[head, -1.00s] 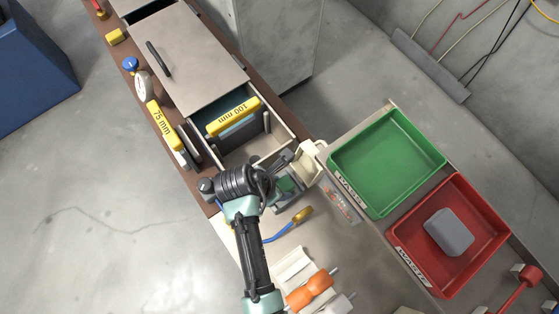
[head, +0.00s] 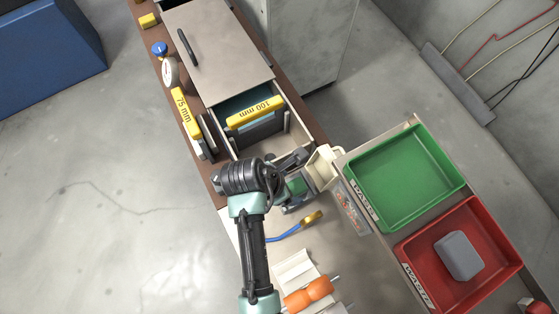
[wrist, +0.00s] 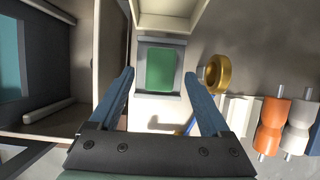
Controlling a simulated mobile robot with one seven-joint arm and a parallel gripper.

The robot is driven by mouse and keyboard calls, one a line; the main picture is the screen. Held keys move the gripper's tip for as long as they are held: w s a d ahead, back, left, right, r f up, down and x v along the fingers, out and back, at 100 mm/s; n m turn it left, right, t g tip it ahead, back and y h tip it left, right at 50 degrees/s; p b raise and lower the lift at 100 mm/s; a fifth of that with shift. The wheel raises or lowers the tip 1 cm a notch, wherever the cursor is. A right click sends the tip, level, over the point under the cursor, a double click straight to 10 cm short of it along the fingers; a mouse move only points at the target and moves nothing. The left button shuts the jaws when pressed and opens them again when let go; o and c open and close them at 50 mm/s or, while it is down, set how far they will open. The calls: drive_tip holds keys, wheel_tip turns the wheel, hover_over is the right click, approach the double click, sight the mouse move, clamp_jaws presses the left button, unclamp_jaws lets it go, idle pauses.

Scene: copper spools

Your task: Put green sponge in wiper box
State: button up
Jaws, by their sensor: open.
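The green sponge (wrist: 160,68) lies flat in a shallow grey holder in the wrist view, ahead of my gripper (wrist: 158,76). It also shows in the head view (head: 297,187), partly hidden by my gripper. My gripper is open and empty, its two blue fingers spread to the left and right of the sponge in the picture. I cannot tell whether they touch anything. A small cream open box (head: 325,168) stands just beyond the holder. No label on it is readable, so I cannot tell whether it is the wiper box.
An open drawer (head: 289,121) with a yellow 100 mm block (head: 254,113) is beside my gripper. A green tray (head: 405,175) and a red tray (head: 415,249) with a grey block (head: 459,256) stand right. A brass-ended blue tool (head: 312,217) and orange spool (head: 309,294) lie nearby.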

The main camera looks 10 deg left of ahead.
drive_tip(key=v, duration=0.9)
drive_tip(key=w+a+r+m+t+y, duration=0.2)
drive_tip(key=w+r+m+t, duration=0.5)
drive_tip(key=w+r, duration=0.7)
drive_tip(key=w+d+r+m+t+y, duration=0.1)
drive_tip(key=w+r+m+t, duration=0.15)
drive_tip(key=r, duration=0.55)
drive_tip(key=w+r+m+t, duration=0.2)
drive_tip(key=r+m+t, duration=0.15)
drive_tip(key=r, duration=0.55)
drive_tip(key=s+d+r+m+t, duration=0.1)
drive_tip(key=s+r+m+t, duration=0.3)
drive_tip(key=r, duration=0.6)
drive_tip(key=s+d+r+m+t, duration=0.2)
drive_tip(key=s+r+m+t, duration=0.2)
drive_tip(key=r, duration=0.7)
drive_tip(key=s+d+r+m+t, duration=0.1)
drive_tip(key=s+r+m+t, duration=0.2)
drive_tip(key=r, duration=0.8)
drive_tip(key=shift+s+d+m+t, duration=0.4)
drive_tip(key=shift+s+m, duration=0.15)
drive_tip(key=shift+m, duration=0.15)
